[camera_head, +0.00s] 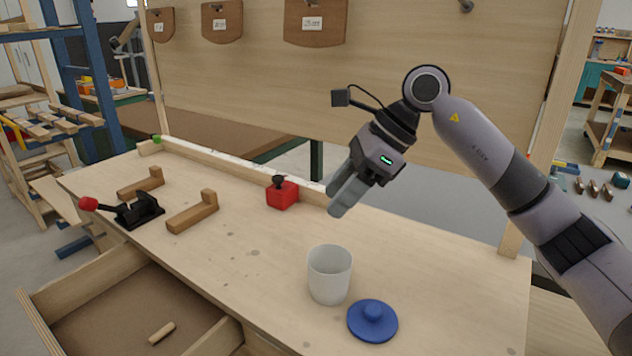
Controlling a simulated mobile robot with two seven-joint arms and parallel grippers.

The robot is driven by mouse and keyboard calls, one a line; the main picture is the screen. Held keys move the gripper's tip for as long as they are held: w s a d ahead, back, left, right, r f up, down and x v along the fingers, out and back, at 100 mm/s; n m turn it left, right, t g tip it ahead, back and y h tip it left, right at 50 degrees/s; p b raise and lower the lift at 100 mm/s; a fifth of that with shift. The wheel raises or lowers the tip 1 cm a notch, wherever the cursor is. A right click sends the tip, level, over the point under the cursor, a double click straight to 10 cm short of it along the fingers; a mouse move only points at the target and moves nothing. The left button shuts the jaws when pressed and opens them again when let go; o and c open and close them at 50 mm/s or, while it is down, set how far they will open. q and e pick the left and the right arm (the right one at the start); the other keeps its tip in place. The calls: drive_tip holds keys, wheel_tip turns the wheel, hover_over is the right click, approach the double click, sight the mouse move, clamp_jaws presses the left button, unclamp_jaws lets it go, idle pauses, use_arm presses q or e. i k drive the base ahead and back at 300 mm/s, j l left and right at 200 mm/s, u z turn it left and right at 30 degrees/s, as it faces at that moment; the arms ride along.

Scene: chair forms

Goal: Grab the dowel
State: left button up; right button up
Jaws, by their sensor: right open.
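A short light-wood dowel (162,333) lies on its side on the brown floor of the open drawer (88,277) at the lower left. My right gripper (337,200) is open and empty. It hangs above the back part of the workbench, to the right of a red block, far to the upper right of the dowel. My left gripper is not in view.
On the bench (230,262) are a white cup (329,274), a blue lid (372,320), a red block with a black knob (282,194), two L-shaped wooden pieces (192,216) and a red-handled black clamp (138,211). A wooden panel (380,90) stands behind.

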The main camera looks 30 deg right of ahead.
sight(169, 327)
drive_tip(key=k, duration=1)
